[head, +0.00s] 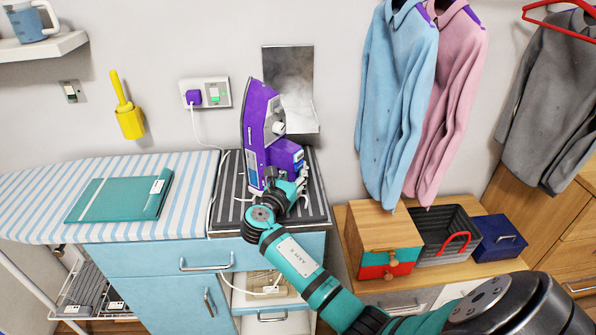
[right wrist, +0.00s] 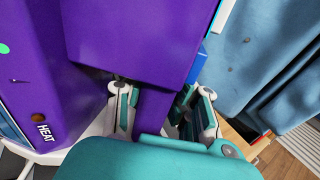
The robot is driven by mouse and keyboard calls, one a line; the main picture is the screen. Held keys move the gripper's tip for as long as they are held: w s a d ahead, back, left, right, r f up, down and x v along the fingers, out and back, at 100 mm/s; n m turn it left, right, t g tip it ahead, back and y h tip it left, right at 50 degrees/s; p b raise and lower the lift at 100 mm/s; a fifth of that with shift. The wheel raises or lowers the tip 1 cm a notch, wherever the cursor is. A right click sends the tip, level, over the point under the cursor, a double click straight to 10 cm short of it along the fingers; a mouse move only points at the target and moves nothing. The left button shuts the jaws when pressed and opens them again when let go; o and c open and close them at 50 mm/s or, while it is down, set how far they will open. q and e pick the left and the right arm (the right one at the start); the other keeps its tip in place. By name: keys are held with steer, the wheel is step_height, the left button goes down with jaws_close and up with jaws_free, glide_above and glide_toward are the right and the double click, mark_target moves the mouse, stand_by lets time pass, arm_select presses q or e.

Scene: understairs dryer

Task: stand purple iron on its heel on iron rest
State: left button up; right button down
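The purple iron (head: 256,118) is upright, nose up, over the dark ribbed iron rest (head: 228,205) in the head view. Its lower end is at the rest's surface or just above it; I cannot tell whether it touches. My right gripper (head: 287,186) is at the iron's right side, low down. In the right wrist view, the fingers (right wrist: 160,108) are closed on both sides of the iron's purple handle, and the iron's body (right wrist: 45,80) fills the left. The gripper partly hides the iron's lower end. My left gripper is not in view.
A striped ironing board (head: 45,200) with a teal folder (head: 122,199) lies to the left. A metal plate (head: 288,75) stands behind the rest. A white cord runs from the wall socket (head: 215,92). Shirts (head: 395,100) hang at right above a wooden box (head: 375,230).

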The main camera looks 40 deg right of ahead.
steer(key=shift+f, duration=0.3)
steer(key=c, duration=2)
jaws_free()
